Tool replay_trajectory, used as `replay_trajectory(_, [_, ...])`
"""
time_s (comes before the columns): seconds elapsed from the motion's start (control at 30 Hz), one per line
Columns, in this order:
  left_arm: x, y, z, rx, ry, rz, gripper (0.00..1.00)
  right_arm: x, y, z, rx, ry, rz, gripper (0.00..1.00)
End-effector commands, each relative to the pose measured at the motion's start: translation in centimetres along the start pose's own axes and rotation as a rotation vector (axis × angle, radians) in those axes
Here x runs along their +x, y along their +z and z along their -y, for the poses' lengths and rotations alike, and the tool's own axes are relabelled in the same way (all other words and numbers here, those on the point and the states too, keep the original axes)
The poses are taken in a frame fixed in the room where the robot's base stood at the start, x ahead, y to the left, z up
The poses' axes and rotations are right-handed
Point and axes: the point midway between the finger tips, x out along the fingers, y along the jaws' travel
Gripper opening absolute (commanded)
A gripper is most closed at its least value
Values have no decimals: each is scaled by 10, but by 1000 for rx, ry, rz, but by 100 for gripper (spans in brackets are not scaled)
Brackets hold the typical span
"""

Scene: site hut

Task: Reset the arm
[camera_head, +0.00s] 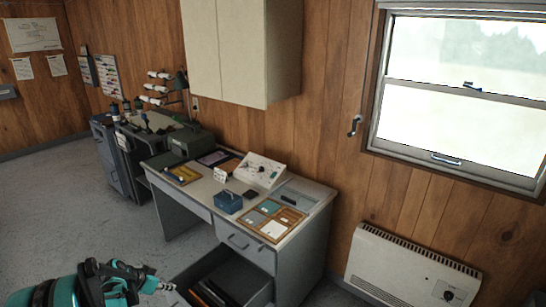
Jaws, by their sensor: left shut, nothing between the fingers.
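My left gripper (166,286) shows at the bottom left, at the end of my teal and black arm. Its fingers are shut with nothing between them. It is above the floor, apart from the desk and just left of the open drawer. My right gripper is outside the view.
A grey desk (318,209) stands against the wood wall, with a blue box (228,202), a tray of cards (272,220) and other small items on top. Its lower drawer (262,297) is pulled out. A heater (410,265) is at right. The floor (60,210) at left is clear.

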Motion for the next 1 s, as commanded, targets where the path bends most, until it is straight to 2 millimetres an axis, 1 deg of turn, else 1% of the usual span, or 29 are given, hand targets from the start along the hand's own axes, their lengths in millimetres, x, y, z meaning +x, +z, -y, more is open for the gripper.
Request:
replay_trajectory(0.03, [-17,-14,-19,-15,-11,14,0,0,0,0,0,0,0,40])
replay_trajectory(0.07, [-26,-20,-28,-30,-20,22,0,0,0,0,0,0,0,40])
replay_trajectory(0.1, [-38,-28,-42,-47,-32,32,0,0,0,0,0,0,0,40])
replay_trajectory(0.17, [-56,-38,-62,-73,-52,45,0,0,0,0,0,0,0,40])
replay_trajectory(0.2, [-68,-42,-76,-91,-66,53,0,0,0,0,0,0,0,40])
replay_trajectory(0.27, [-85,-48,-97,-116,-87,62,0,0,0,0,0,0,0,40])
replay_trajectory(0.3, [-96,-50,-111,-131,-102,66,0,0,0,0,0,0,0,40])
replay_trajectory(0.37, [-112,-52,-133,-154,-123,71,0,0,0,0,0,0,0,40])
replay_trajectory(0.4, [-122,-52,-147,-169,-137,72,0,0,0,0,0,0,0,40])
replay_trajectory(0.57, [-159,-40,-200,-226,-196,67,0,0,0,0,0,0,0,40])
replay_trajectory(0.6, [-167,-36,-213,-239,-210,64,0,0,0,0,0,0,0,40])
replay_trajectory(0.7, [-184,-20,-242,-270,-243,49,0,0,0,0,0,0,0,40])
replay_trajectory(0.83, [-200,4,-272,-307,-282,21,0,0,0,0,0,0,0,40])
replay_trajectory(0.9, [-205,15,-284,-323,-297,5,0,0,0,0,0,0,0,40])
replay_trajectory(1.0, [-209,28,-295,-342,-313,-15,0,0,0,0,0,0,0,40])
